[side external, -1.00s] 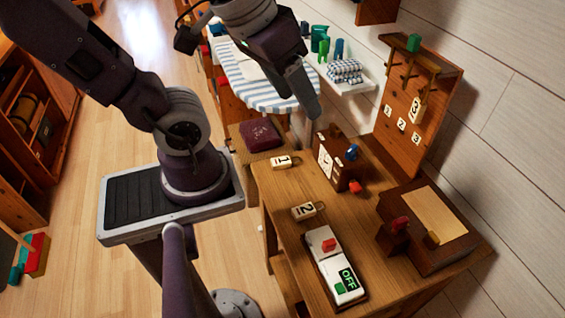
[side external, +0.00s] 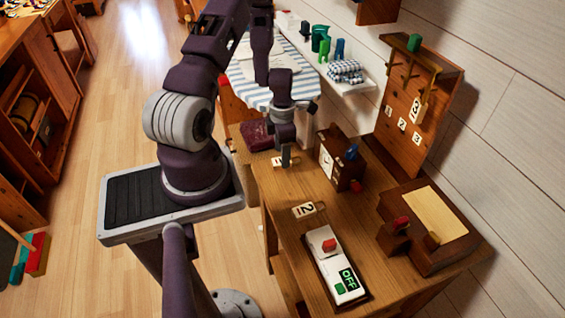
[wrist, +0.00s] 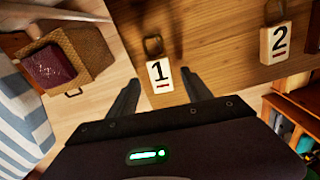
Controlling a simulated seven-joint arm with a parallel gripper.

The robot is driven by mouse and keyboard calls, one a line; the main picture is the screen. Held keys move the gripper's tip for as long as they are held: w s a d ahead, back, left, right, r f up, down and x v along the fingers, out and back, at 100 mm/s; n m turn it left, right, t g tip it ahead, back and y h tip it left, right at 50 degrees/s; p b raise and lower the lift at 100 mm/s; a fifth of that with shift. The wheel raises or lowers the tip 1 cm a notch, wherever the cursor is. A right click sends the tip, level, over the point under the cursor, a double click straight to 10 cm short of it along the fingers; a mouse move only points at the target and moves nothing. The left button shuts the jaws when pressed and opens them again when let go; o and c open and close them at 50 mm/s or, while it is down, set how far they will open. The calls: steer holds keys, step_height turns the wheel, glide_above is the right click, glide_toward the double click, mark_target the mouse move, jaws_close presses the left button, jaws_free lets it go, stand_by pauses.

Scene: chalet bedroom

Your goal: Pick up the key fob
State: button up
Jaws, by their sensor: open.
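A cream key fob marked 1 (side external: 276,162) lies at the near-left edge of the wooden desk, partly hidden behind my gripper (side external: 285,160). In the wrist view, fob 1 (wrist: 161,76) shows between my two open fingers (wrist: 162,82), with its ring toward the desk's inside. My gripper is open and empty and points down above the fob; the exact height is unclear. A second fob marked 2 (side external: 304,210) lies farther along the desk edge and shows in the wrist view (wrist: 276,43). A third fob marked 3 (side external: 415,108) hangs on the wooden hook board (side external: 428,135).
A wooden box with a white face (side external: 327,165) stands close right of my gripper. A switch panel reading OFF (side external: 334,268) and a brown case (side external: 437,262) occupy the desk's front. A basket (wrist: 88,40) holding a maroon item (wrist: 50,66) stands beside the desk.

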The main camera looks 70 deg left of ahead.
step_height(320, 180, down, 2)
steer(key=shift+f, duration=0.2)
jaws_close()
step_height(320, 180, up, 10)
stand_by(0.5)
